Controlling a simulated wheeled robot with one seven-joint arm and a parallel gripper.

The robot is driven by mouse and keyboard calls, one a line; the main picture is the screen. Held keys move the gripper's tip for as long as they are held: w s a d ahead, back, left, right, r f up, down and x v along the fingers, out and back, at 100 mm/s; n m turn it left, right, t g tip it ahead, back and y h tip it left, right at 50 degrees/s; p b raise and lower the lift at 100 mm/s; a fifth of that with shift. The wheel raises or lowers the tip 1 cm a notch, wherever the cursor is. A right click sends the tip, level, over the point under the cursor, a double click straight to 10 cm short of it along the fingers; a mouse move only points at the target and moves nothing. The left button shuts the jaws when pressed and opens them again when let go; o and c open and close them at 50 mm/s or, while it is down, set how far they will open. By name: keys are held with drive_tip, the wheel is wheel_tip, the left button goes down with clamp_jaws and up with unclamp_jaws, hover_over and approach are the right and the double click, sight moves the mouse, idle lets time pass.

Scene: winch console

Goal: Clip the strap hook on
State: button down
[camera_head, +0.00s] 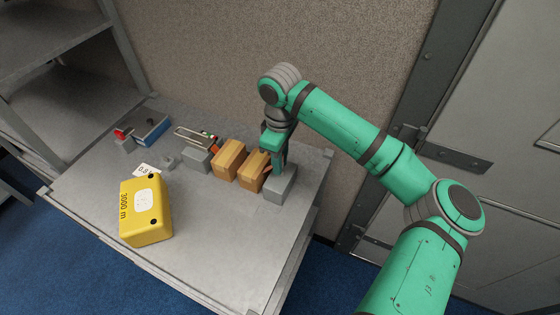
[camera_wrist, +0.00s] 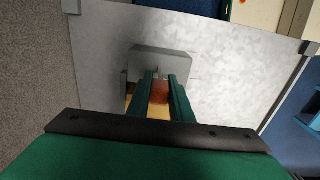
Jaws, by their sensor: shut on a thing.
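My gripper (camera_head: 279,162) points down at the right end of the grey bench, beside a grey block (camera_head: 281,184) and the right one of two orange-brown boxes (camera_head: 252,171). In the wrist view my gripper (camera_wrist: 160,88) is shut on a small orange-brown piece (camera_wrist: 160,92). The fingers hide much of it, and I cannot tell for sure whether it is the strap hook. The grey block (camera_wrist: 160,61) lies just beyond the fingertips in the wrist view; I cannot tell whether the piece touches it.
The left orange-brown box (camera_head: 229,160) stands close by. Farther left are a grey block with a metal loop (camera_head: 196,159), a blue box (camera_head: 151,130) and a yellow case (camera_head: 145,210) marked 3000 m. The front middle of the bench (camera_head: 220,220) is clear.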

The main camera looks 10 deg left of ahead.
drive_tip(key=shift+d+f, duration=0.1)
drive_tip(key=shift+f, duration=0.25)
drive_tip(key=shift+w+f, duration=0.2)
drive_tip(key=shift+f, duration=0.05)
drive_tip(key=shift+f, duration=0.2)
drive_tip(key=shift+d+f, duration=0.1)
drive_tip(key=shift+d, duration=0.1)
drive_tip(key=shift+a, duration=0.2)
drive_tip(key=shift+s+f, duration=0.1)
drive_tip(key=shift+f, duration=0.3)
idle(0.3)
drive_tip(key=c, duration=1.5)
unclamp_jaws()
